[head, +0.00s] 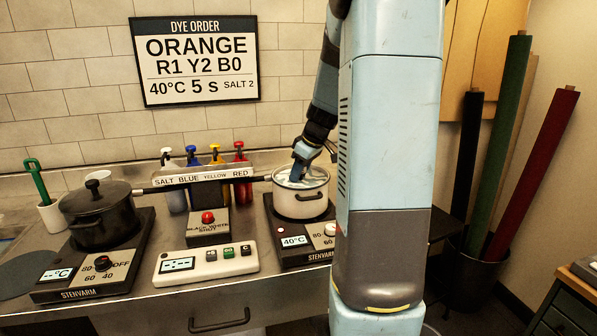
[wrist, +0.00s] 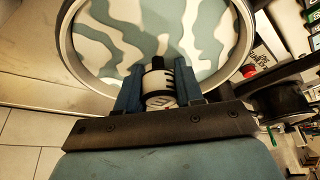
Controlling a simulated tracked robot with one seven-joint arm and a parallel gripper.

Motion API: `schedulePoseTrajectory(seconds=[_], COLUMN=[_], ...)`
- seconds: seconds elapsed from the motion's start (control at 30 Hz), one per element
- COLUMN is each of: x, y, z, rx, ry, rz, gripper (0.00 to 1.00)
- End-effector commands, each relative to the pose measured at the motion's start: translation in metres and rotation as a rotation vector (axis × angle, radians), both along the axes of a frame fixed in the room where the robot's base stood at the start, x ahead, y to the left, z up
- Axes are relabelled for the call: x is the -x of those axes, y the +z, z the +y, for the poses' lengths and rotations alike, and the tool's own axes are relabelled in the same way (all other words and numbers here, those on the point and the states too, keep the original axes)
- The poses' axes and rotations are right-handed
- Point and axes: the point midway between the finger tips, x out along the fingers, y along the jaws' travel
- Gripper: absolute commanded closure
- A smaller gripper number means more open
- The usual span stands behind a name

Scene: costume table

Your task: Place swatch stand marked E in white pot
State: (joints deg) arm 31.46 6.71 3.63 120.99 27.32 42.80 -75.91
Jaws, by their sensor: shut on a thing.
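The white pot (head: 301,200) stands on the right hotplate and holds a pale and blue-green patterned content. In the wrist view its rim (wrist: 243,62) rings the patterned surface. My gripper (head: 301,172) is at the pot's mouth. In the wrist view my gripper (wrist: 160,92) is shut on the swatch stand (wrist: 160,84), a small white piece with black bands and a dark mark that looks like an E. The stand shows over the pot's near part. Whether it touches the contents or the pot's bottom I cannot tell.
A black lidded pot (head: 98,210) stands on the left hotplate. Several dye bottles (head: 215,158) stand behind a labelled rack. A red-button box (head: 208,226) and a white timer (head: 206,264) sit between the hotplates. The right hotplate's display (head: 294,241) reads 40°C.

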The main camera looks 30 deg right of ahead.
Motion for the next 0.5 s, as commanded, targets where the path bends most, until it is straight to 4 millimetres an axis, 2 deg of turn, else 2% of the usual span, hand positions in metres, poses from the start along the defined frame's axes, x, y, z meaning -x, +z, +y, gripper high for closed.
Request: schedulePoseTrajectory(seconds=[0.23,0.27,0.5], x=[0.0000,0.0000,0.0001], y=[-0.0003,-0.0003,-0.0004], z=[0.0000,0.0000,0.0000], rx=[0.000,0.000,0.000], ry=[0.000,0.000,0.000], rz=[0.000,0.000,0.000], gripper=[1.00,0.62,0.39])
